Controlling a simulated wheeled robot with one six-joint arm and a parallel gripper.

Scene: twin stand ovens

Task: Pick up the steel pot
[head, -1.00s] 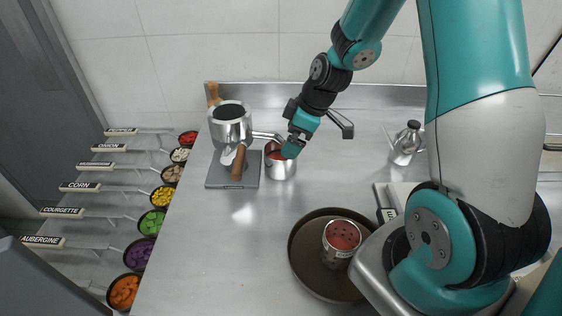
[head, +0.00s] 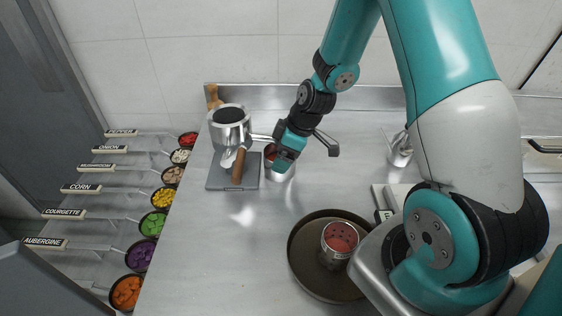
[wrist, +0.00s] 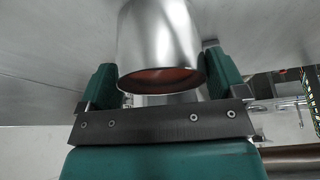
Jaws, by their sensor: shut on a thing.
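The steel pot (head: 282,174) is a small shiny cylinder with red contents, just right of the grey slab on the counter. My gripper (head: 283,160) comes down over it from the upper right and hides part of its rim. In the wrist view the pot (wrist: 158,38) sits between the two green fingers of my gripper (wrist: 163,82), with its red inside showing at the rim. The gripper is shut on the pot. The pot looks upright at counter level; I cannot tell whether its base touches the counter.
A larger steel pan (head: 229,128) stands close left, its handle reaching towards my gripper. A grey slab (head: 217,178) carries a brown-handled tool (head: 238,165). A round dark tray (head: 305,272) holds a tin (head: 338,240). A steel bottle (head: 400,152) stands right. The front-left counter is clear.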

